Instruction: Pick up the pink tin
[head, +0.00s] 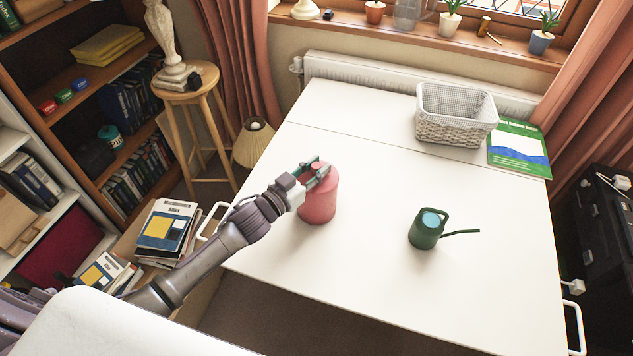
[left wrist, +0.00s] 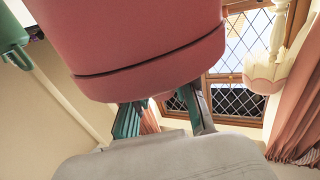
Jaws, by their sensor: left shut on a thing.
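The pink tin (head: 318,205) is a round, lidded can at the left middle of the white table (head: 390,210). My left gripper (head: 318,170) reaches it from the left and is shut at the tin's top, with green-padded fingers at its lid. In the left wrist view the tin (left wrist: 130,40) fills the upper middle, with a dark seam round its lid. The fingers (left wrist: 163,112) meet the lid there; the exact grip point is hidden behind the lid's edge. I cannot tell whether the tin's base touches the table. My right gripper is not in view.
A green watering can (head: 425,232) stands right of the tin, its spout pointing right. A white-and-beige basket (head: 455,131) and a green-and-blue booklet (head: 518,145) lie at the back right. Book stacks (head: 168,228) stand off the table's left side. The front middle is clear.

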